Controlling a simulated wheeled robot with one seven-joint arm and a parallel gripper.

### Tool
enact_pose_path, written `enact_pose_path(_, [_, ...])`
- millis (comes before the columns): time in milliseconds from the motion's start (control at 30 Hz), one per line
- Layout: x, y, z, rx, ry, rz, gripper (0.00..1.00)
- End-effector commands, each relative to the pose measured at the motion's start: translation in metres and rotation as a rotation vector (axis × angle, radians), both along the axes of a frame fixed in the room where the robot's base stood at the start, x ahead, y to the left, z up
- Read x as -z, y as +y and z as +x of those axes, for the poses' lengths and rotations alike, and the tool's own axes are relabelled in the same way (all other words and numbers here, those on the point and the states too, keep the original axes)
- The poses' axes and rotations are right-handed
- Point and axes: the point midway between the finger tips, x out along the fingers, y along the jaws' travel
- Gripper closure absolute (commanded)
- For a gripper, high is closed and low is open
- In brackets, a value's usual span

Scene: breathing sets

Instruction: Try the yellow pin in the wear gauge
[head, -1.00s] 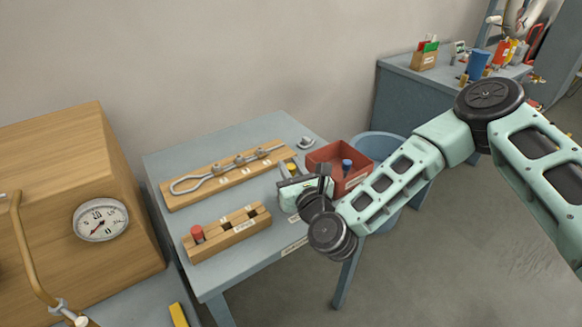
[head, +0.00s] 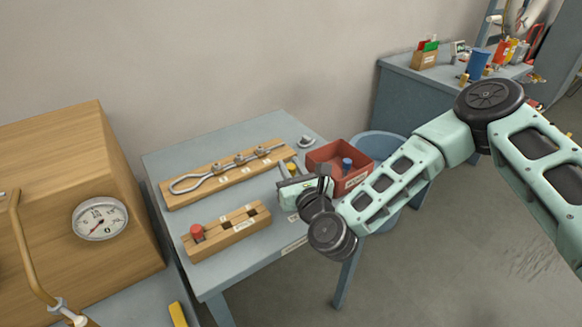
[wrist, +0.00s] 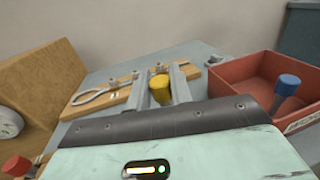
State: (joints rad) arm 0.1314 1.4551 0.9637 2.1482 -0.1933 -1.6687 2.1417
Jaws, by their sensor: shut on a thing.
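The yellow pin (wrist: 159,88) stands between the two fingers of my gripper (wrist: 161,75) in the wrist view. My gripper is shut on it. In the head view the yellow pin (head: 292,168) shows as a small spot at my gripper (head: 288,171), above the right part of the blue-grey table. Its lower end is hidden. A small grey round metal piece (head: 306,141) sits at the table's back right corner, beyond my gripper. I cannot tell for sure whether it is the wear gauge.
A wooden board (head: 180,197) with a looped metal rod lies behind a slotted wooden block (head: 246,231) holding a red pin (head: 197,232). A red tray (head: 324,158) with a blue pin (head: 347,164) stands right of my gripper. A wooden box with a dial (head: 100,218) stands left.

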Motion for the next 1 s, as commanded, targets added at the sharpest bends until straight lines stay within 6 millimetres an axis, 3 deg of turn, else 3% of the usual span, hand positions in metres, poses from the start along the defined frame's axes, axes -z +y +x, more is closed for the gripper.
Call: enact_pose_path(1000, [-0.042,0.0,0.0,0.0,-0.001,0.0,1.0])
